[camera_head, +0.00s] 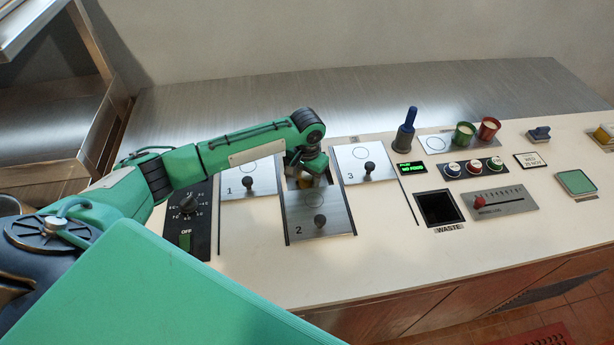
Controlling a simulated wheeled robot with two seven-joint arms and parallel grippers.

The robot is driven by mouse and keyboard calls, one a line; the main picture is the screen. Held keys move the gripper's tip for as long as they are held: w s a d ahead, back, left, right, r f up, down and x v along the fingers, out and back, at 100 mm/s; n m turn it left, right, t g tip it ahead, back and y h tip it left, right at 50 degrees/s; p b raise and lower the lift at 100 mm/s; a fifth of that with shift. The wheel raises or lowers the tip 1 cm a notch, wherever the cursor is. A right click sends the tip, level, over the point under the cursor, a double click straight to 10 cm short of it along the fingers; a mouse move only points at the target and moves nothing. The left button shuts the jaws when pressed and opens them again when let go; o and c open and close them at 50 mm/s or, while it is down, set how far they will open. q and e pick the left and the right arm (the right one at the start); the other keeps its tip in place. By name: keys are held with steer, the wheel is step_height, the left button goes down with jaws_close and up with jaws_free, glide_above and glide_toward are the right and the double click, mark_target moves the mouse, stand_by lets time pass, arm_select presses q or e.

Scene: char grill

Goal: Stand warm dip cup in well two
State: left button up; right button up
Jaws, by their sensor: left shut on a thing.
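My left gripper (308,172) points down over the open well two, behind the steel lid marked 2 (335,216). It is shut on a small yellowish cup (305,183), the dip cup by its place. The cup is low in or just above the opening and mostly hidden by the gripper and well edges. I cannot tell whether it touches the well floor. The lid marked 2 is slid toward the front, leaving the dark opening (292,184) behind it. My right gripper is not in view.
Lids 1 (262,184) and 3 (383,172) cover the wells on either side, each with a black knob. A green cup (464,135) and a red cup (488,129) stand at right, near a blue-handled tool (406,131). A square waste opening (439,208) is front right.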

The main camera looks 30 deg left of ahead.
arm_select(q)
steer(key=o, duration=1.1)
steer(key=shift+f, duration=0.1)
step_height(320, 180, up, 12)
steer(key=shift+r+b, duration=0.2)
steer(key=shift+b, duration=0.9)
steer(key=shift+d+f, duration=0.1)
steer(key=shift+f, duration=0.05)
